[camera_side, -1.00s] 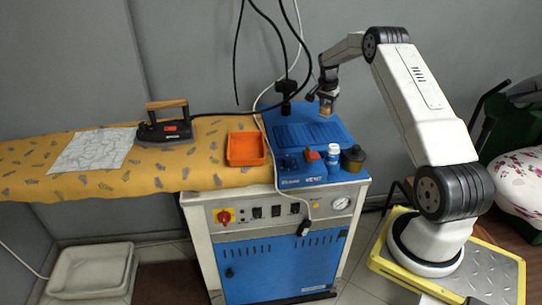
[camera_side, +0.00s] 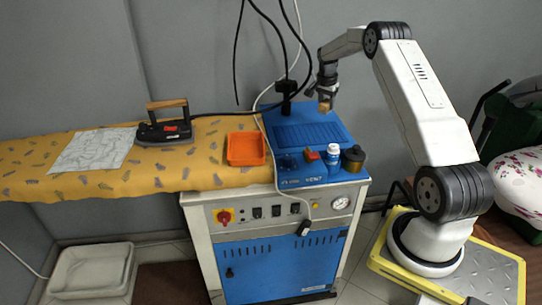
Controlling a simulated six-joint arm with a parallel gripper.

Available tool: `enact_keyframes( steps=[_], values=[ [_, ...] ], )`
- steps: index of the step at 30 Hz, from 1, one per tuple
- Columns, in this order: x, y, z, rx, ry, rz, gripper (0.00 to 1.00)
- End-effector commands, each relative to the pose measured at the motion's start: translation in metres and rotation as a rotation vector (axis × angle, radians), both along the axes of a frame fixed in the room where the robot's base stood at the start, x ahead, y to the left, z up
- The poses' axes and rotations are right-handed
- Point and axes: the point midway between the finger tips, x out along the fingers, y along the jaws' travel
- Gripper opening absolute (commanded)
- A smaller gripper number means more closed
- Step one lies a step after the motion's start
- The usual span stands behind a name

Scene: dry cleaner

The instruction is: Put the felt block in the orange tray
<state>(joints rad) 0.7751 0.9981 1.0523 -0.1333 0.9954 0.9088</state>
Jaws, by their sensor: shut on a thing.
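The orange tray (camera_side: 246,161) sits on the yellow patterned cover at the right end of the ironing board, beside the blue machine. It looks empty. A small tan block (camera_side: 324,106), which looks like the felt block, is at the tips of my gripper (camera_side: 325,97). My gripper points down over the back right of the blue machine top and is shut on the block. The block appears just above the blue surface; the gap is too small to measure.
An iron (camera_side: 165,132) and a pale cloth (camera_side: 92,150) lie on the board (camera_side: 40,178) left of the tray. A white bottle (camera_side: 333,153) and a dark round container (camera_side: 353,158) stand at the blue machine's (camera_side: 308,134) front right. Cables (camera_side: 286,60) hang behind.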

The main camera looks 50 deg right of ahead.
Motion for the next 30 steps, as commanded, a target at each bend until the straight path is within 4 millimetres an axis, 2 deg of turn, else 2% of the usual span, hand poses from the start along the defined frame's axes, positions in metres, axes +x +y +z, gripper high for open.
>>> enact_keyframes(
  steps=[5,8,19,25,30],
  values=[
    [0.011,0.023,0.009,-0.001,-0.001,0.054,0.02],
    [0.018,0.044,0.016,-0.001,-0.001,0.101,0.02],
    [0.036,0.149,0.046,0.0,0.0,0.336,0.02],
    [0.032,0.208,0.058,-0.001,-0.001,0.466,0.02],
    [0.021,0.255,0.067,-0.001,-0.001,0.576,0.02]
  ],
)
